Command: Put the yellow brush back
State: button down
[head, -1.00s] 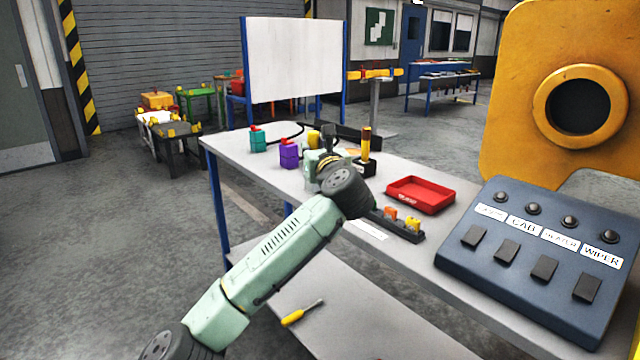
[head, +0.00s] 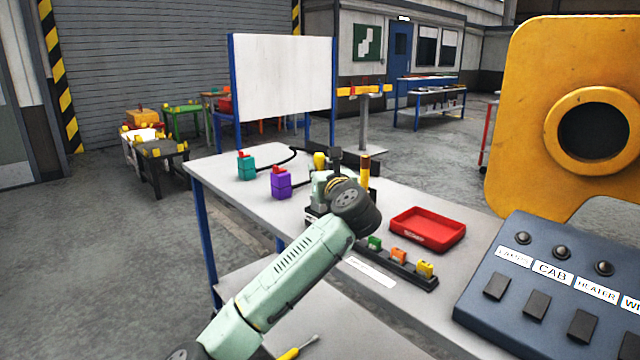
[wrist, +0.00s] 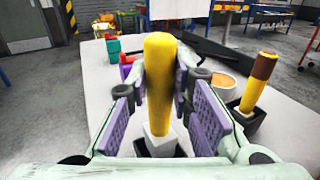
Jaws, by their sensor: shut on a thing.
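The yellow brush's handle (wrist: 160,65) stands upright between the purple-padded fingers of my gripper (wrist: 160,85) in the wrist view. My gripper is shut on it. Below the handle shows a pale block-like lower part (wrist: 158,143), over or in a dark holder (wrist: 142,149); I cannot tell whether it is seated. In the head view the yellow handle's top (head: 319,160) shows just behind my wrist, which hides the fingers and the lower brush. To the right, a second handle, yellow with a brown band (wrist: 258,82), stands in a black holder (wrist: 243,121).
A teal block (head: 246,167) and a purple block (head: 281,184) stand left on the table. A red tray (head: 428,229) and a dark rack (head: 413,273) with green, orange and yellow pieces lie right. A round orange-topped item (wrist: 222,81) sits beyond the right finger.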

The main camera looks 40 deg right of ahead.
jog(key=shift+f, duration=1.65)
jog(key=shift+f, duration=0.2)
jog(key=c, duration=1.4)
grip_release()
jog(key=shift+c, duration=0.2)
jog(key=shift+r, duration=0.25)
jog(key=b+v, duration=0.2)
jog(key=v, duration=1)
